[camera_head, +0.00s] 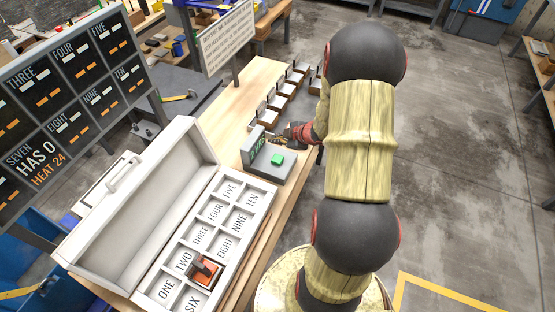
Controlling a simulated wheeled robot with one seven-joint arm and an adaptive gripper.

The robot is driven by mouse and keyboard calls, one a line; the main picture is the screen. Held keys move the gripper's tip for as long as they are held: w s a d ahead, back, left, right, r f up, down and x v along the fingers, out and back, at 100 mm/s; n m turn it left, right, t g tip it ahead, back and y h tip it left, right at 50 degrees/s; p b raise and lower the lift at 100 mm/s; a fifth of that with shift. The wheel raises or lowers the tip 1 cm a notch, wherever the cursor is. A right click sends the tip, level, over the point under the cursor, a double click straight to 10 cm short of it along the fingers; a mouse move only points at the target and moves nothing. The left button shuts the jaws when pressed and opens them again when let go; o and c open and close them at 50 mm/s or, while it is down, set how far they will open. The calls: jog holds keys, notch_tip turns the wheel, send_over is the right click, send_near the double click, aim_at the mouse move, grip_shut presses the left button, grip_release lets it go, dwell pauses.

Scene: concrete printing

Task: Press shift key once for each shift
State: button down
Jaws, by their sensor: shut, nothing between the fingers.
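A grey device (268,170) sits on the wooden bench, with a green key (277,159) on its top and a small display (255,146) with green text too small to read. It is likely the shift key unit. My gripper (279,138) is shut and empty, just behind the device from this view, beside the display and apart from the green key as far as I can tell. A dark board (75,75) at the left shows number words with orange marks; its readable lines include "SEVEN HAS 0" and "HEAT 24".
An open white case (137,207) has compartments labelled with number words. A white sign (227,37) rises at the back. Concrete floor is open at right.

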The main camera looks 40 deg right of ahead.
jog(key=b, duration=0.7)
send_over(276, 160)
notch_tip(276, 160, down, 7)
jog(key=shift+d+r, duration=0.1)
jog(key=shift+f, duration=0.75)
dwell(0.3)
jog(key=shift+f+b, duration=0.3)
jog(key=shift+f, duration=0.1)
jog(key=shift+f, duration=0.5)
dwell(0.9)
jog(key=shift+r, duration=0.1)
jog(key=shift+r+p, duration=0.8)
jog(key=shift+r, duration=0.05)
